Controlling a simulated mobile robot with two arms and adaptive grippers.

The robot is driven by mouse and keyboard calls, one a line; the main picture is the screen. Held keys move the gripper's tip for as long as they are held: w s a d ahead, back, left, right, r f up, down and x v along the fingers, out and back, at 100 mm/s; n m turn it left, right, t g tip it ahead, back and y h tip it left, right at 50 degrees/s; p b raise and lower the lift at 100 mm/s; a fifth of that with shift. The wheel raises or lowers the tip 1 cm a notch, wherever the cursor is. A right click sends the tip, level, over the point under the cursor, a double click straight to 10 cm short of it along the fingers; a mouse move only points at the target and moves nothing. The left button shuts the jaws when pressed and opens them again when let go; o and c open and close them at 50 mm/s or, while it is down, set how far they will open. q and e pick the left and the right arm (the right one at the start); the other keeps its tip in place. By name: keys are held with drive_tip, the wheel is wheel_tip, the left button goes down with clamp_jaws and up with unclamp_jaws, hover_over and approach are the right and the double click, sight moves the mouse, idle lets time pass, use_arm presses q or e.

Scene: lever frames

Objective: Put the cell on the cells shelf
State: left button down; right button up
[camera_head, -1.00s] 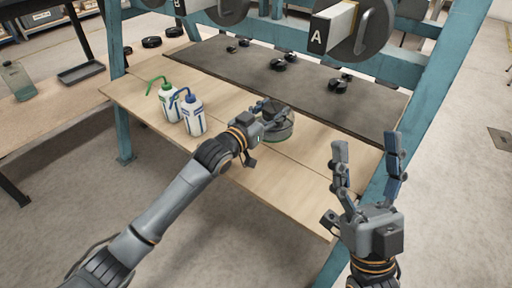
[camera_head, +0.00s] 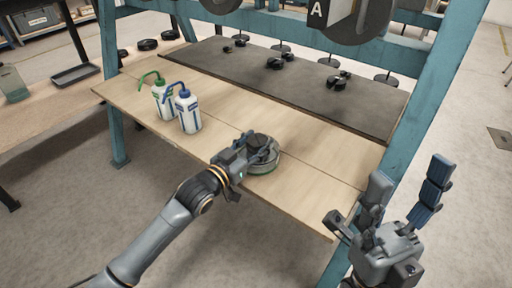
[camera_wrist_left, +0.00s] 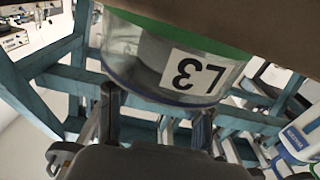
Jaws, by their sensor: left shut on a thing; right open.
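The cell (camera_head: 264,168) is a round, clear-walled pot with a dark top and a green band at its base. It is near the front edge of the wooden table. My left gripper (camera_head: 262,150) is shut on it from the front left. In the left wrist view the cell (camera_wrist_left: 145,62) appears upside down, with a white label reading L3. I cannot tell whether its base touches the table. My right gripper (camera_head: 408,195) is open and empty, right of the table's front corner. I cannot tell which surface is the cells shelf.
A green-topped bottle (camera_head: 162,102) and a blue-topped bottle (camera_head: 188,112) stand left on the wooden table (camera_head: 310,180). Behind is a dark mat (camera_head: 310,97) with several black parts. Teal posts (camera_head: 432,95) frame the bench. The table's right part is bare.

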use_arm(q)
drive_tip(key=shift+r, duration=0.25)
drive_tip(key=c, duration=0.8)
unclamp_jaws()
drive_tip(key=shift+f, duration=0.3)
drive_tip(key=shift+o, duration=1.2)
drive_tip(key=shift+r, duration=0.15)
